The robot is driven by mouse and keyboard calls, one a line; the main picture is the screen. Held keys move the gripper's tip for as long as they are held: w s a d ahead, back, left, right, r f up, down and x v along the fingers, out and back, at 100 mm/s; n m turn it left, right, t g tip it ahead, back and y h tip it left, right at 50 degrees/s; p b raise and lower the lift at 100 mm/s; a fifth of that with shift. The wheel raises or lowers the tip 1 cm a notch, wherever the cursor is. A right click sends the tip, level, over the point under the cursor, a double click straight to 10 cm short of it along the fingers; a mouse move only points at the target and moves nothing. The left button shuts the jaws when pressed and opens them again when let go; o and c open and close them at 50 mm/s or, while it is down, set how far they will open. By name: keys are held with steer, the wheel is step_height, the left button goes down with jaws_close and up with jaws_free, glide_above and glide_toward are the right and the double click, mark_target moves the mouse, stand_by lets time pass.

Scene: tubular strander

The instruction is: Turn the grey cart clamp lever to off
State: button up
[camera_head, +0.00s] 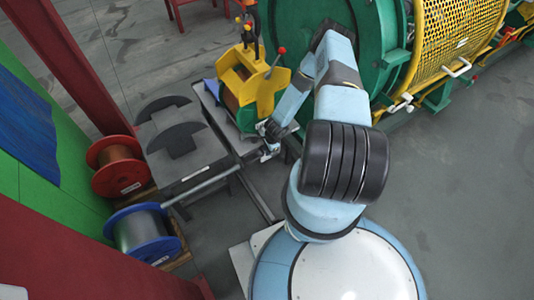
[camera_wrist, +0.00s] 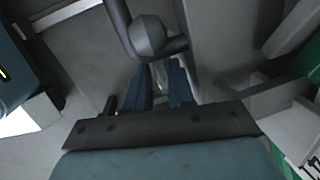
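The grey cart (camera_head: 212,150) stands left of my arm, with a long grey bar (camera_head: 200,186) along its near side. My gripper (camera_head: 268,154) is low at the cart's right end, by the end of this bar. In the wrist view, a dark grey lever-like part with a faceted hub (camera_wrist: 148,36) lies just beyond the fingertips. My gripper's two blue fingers (camera_wrist: 160,72) point at it with a narrow gap between them. Nothing is clearly held. I cannot tell whether the fingers touch the dark part, nor its on or off position.
A yellow and green unit (camera_head: 250,88) with a red-knobbed lever stands behind my gripper. A green machine with a yellow mesh guard (camera_head: 458,45) is at the upper right. Red (camera_head: 116,165) and blue (camera_head: 143,234) spools stand at left. The floor at right is clear.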

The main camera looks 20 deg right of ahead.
step_height(320, 180, up, 10)
steer(key=s+d, duration=0.1)
steer(key=shift+s+f, duration=0.15)
steer(key=shift+f, duration=0.05)
steer(key=shift+d, duration=0.1)
steer(key=shift+c, duration=0.4)
